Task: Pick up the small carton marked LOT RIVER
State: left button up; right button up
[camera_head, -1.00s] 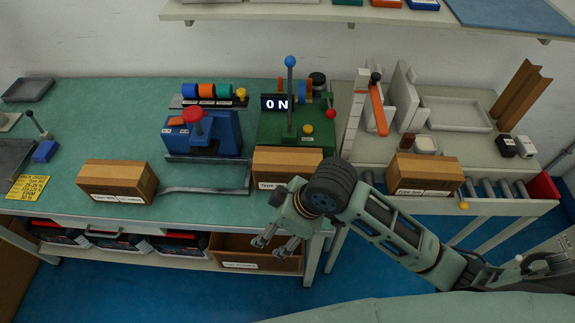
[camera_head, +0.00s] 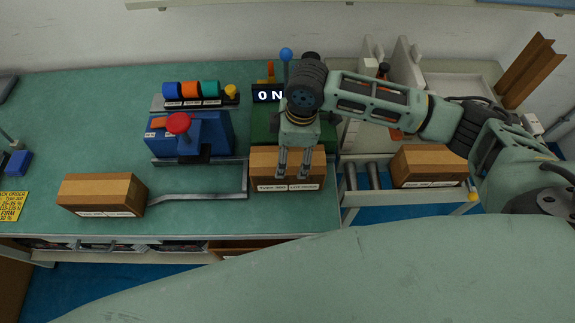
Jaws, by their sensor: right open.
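Three small brown cartons stand in a row, each with a white label on its front face that is too small to read surely. The left carton (camera_head: 102,193) is on the green bench top. The middle carton (camera_head: 262,164) is at the bench's right part, and the right carton (camera_head: 427,165) is on the roller section. I cannot tell which one is marked LOT RIVER. My right gripper (camera_head: 293,172) is open, its two fingers pointing down in front of or over the middle carton and hiding part of it. I cannot tell whether they touch it. My left gripper is out of view.
A blue fixture with a red knob (camera_head: 178,123) stands behind a bent metal rail (camera_head: 200,197). A green device with a lit ON display (camera_head: 269,96) stands behind the middle carton. Bare rollers (camera_head: 373,176) lie between the middle and right cartons.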

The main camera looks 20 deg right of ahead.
jog(key=f, duration=0.1)
jog(key=f+p, duration=0.1)
jog(key=f, duration=0.1)
jog(key=shift+w+a, duration=0.2)
jog(key=shift+w, duration=0.15)
jog(key=shift+w+f, duration=0.15)
jog(key=shift+f, duration=0.65)
jog(key=c, duration=1.7)
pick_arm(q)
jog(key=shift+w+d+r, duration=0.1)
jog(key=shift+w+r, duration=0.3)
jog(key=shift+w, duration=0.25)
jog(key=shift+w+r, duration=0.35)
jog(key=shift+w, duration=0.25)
pick_arm(e)
jog(key=shift+w+a+r, duration=0.1)
jog(key=shift+r, duration=0.05)
jog(key=shift+c, duration=0.2)
